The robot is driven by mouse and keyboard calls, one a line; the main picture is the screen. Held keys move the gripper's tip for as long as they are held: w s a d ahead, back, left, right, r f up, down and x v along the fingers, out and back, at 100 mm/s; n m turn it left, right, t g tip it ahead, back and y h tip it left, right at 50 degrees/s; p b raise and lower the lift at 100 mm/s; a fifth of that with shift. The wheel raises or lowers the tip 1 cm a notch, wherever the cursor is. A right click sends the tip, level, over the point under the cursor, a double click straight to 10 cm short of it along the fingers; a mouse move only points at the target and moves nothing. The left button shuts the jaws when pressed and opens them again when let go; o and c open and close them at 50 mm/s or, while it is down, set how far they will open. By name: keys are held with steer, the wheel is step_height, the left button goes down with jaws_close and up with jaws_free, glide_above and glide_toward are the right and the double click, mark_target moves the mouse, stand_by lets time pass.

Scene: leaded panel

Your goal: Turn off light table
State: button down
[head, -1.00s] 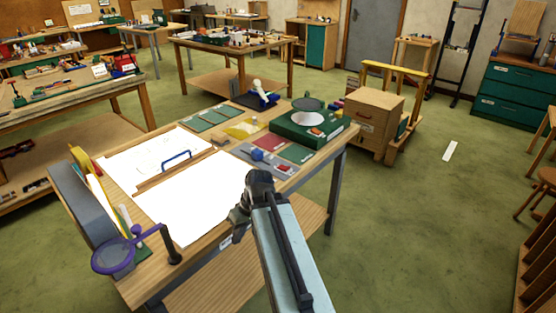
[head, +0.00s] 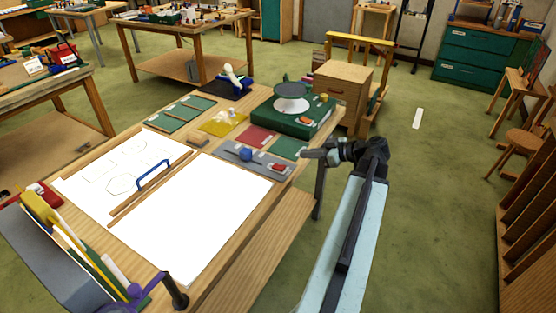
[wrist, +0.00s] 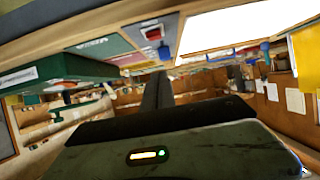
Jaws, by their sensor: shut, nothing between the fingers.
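The light table's white panel (head: 195,215) glows brightly on the wooden bench; it also shows in the wrist view (wrist: 235,28). Beside its right edge lies a grey control strip (head: 262,163) with a blue knob (head: 246,154) and a red switch (head: 279,168). The red switch also appears in the wrist view (wrist: 152,33). My gripper (head: 306,153) is shut and empty, near the bench's right edge, to the right of the red switch and apart from it. It points left, toward the bench. The switch's exact position is too small to tell.
A drawing sheet (head: 118,166) lies left of a wooden bar with a blue handle (head: 153,174). A green box with a turntable (head: 292,103), coloured glass sheets and a wooden cabinet (head: 343,90) stand beyond.

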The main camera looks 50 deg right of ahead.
steer(key=shift+a, duration=0.1)
steer(key=b, duration=0.4)
glide_above(286, 171)
step_height(286, 171, down, 4)
steer(key=shift+f, duration=0.15)
step_height(286, 171, down, 4)
steer(key=b, duration=0.3)
steer(key=shift+a+r+b, duration=0.1)
steer(key=shift+r+b, duration=0.15)
steer(key=shift+b, duration=0.15)
steer(key=shift+s+f, duration=0.1)
steer(key=shift+f, duration=0.1)
